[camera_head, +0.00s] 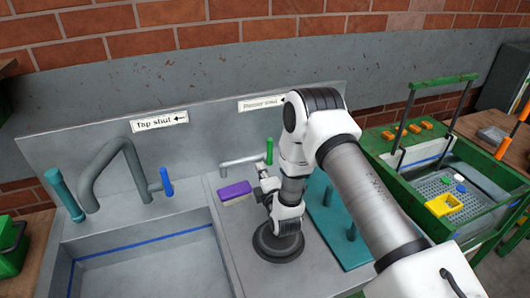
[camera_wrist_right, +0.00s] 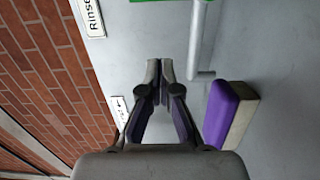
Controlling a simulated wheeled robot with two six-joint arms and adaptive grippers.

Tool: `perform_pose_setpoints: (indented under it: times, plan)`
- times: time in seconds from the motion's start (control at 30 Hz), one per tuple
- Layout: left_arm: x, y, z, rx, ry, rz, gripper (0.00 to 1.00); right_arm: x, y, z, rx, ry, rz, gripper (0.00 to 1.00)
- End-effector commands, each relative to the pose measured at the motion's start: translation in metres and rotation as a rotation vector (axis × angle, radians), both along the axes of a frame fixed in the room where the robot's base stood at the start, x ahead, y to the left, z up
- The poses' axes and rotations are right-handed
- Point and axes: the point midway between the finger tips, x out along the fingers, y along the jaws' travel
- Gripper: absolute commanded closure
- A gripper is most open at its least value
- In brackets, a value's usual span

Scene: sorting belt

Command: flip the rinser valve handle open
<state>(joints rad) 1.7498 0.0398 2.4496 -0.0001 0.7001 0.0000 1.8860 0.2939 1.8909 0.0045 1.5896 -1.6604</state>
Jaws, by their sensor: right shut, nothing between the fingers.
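The green valve handle (camera_head: 269,150) stands upright at the right end of a grey pipe (camera_head: 240,161) on the back panel, below a label reading "Rinser shut" (camera_head: 262,103). In the right wrist view a green piece of the handle (camera_wrist_right: 168,2) shows at the top edge, cut off. My right gripper (camera_head: 264,183) is just below and in front of the handle, apart from it. In the wrist view its fingertips (camera_wrist_right: 160,70) are together and empty, beside the grey pipe (camera_wrist_right: 200,50). My left gripper is not in view.
A purple sponge (camera_head: 235,191) lies on the counter left of the gripper. A dark round base (camera_head: 278,246) sits below my arm. The sink, tap with blue handle (camera_head: 166,182) and "Tap shut" label are left. A teal rack (camera_head: 330,225) and green-framed tray (camera_head: 435,215) are right.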

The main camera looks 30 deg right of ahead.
Motion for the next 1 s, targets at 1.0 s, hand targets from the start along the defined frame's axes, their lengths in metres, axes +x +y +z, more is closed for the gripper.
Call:
perform_pose_setpoints:
  times: [1.0]
  plan:
    - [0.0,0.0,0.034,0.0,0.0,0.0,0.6,0.062,-0.059,0.0,0.003,0.0,0.0,1.0]
